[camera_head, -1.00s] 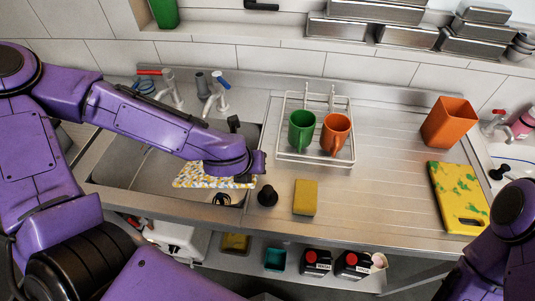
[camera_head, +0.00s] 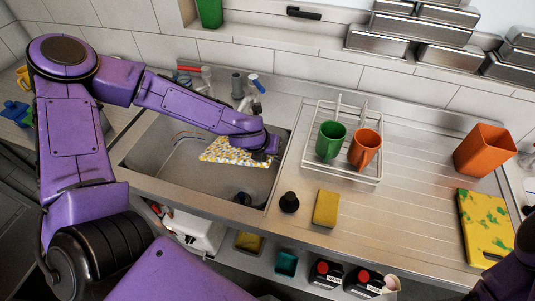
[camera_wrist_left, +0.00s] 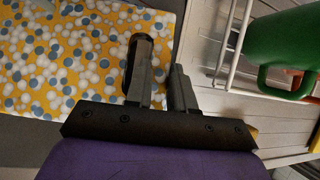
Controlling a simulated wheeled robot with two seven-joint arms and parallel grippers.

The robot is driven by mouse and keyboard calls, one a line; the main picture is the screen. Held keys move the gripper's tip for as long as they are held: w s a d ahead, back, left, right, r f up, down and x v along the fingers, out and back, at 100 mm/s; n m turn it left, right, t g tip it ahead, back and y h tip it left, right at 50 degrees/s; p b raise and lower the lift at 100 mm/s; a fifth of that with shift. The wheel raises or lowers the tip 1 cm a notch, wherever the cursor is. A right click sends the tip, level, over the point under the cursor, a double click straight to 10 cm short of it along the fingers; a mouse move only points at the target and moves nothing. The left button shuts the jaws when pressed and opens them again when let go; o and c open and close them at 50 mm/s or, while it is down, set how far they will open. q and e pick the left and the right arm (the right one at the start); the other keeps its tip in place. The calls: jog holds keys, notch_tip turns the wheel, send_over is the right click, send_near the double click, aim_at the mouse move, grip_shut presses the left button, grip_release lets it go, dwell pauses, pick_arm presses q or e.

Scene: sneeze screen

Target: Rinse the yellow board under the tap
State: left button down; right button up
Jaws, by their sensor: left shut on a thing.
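A flat yellow board with white and blue-grey dots (camera_head: 228,152) is over the sink basin (camera_head: 170,178), tilted, in front of the taps. It fills the upper left of the left wrist view (camera_wrist_left: 70,60). My left gripper (camera_head: 264,155) is shut on its right end; its fingers also show in the wrist view (camera_wrist_left: 158,72). A tap with a blue lever (camera_head: 250,98) and one with a red lever (camera_head: 206,78) stand behind the basin. No water stream is visible. Another yellow board, with green patches (camera_head: 485,225), lies at the right of the counter. My right gripper is not in view.
A wire rack (camera_head: 313,150) holds a green mug (camera_head: 330,140) and an orange mug (camera_head: 365,148). A black plug-like knob (camera_head: 289,203) and a yellow sponge (camera_head: 325,208) lie right of the sink. An orange container (camera_head: 484,150) stands at the back right. The middle right counter is clear.

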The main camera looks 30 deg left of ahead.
pick_arm(q)
jog(key=w+a, duration=0.1)
jog(key=w+a+f, duration=0.1)
jog(key=w+a, duration=0.1)
jog(key=shift+w+a+f, duration=0.15)
jog(key=shift+w+a, duration=0.1)
jog(key=shift+w, duration=0.2)
dwell(0.4)
dwell(0.3)
jog(key=s+d+b, duration=0.2)
jog(key=s+d, duration=0.2)
jog(key=shift+f, duration=0.1)
jog(key=shift+s+d, duration=0.45)
